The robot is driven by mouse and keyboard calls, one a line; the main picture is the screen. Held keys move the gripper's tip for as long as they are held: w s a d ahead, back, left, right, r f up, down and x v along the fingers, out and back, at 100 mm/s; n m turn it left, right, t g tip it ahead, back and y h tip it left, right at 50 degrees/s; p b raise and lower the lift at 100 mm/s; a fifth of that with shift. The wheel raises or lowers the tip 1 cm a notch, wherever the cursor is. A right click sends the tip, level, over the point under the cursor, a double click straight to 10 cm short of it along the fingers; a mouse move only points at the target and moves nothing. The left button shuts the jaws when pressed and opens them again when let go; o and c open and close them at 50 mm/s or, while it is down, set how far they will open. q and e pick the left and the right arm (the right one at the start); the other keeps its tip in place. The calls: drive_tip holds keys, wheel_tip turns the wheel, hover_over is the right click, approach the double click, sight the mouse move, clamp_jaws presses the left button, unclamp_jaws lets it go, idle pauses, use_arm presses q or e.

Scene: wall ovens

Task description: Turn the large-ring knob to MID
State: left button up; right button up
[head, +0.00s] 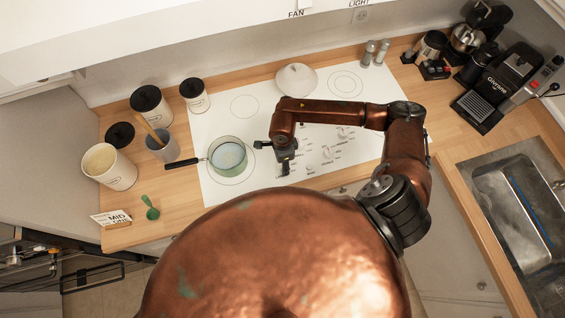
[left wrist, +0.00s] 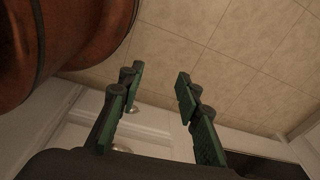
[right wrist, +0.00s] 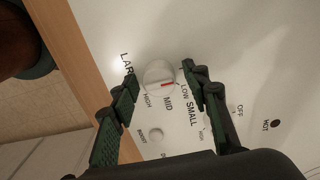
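The knob beside the partly covered "LAR…" lettering (right wrist: 158,75) is round and white with a red mark. Its mark points right, toward the LOW label (right wrist: 184,90), with the MID label (right wrist: 168,103) just below. My right gripper (right wrist: 160,82) is open, its fingertips on either side of this knob with small gaps visible; contact cannot be told. In the head view my right gripper (head: 284,160) is over the front of the white cooktop (head: 215,120) and hides this knob. My left gripper (left wrist: 157,88) is open and empty above the floor, away from the cooktop.
A pot (head: 228,157) stands on the cooktop left of my right gripper. A white dish (head: 296,80) is at the back. Canisters stand left, a coffee machine (head: 495,85) right. A card reading MID (head: 111,218) lies front left.

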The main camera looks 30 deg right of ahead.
drive_tip(key=c, duration=1)
use_arm(q)
drive_tip(key=shift+s+f, duration=0.1)
drive_tip(key=shift+s, duration=0.7)
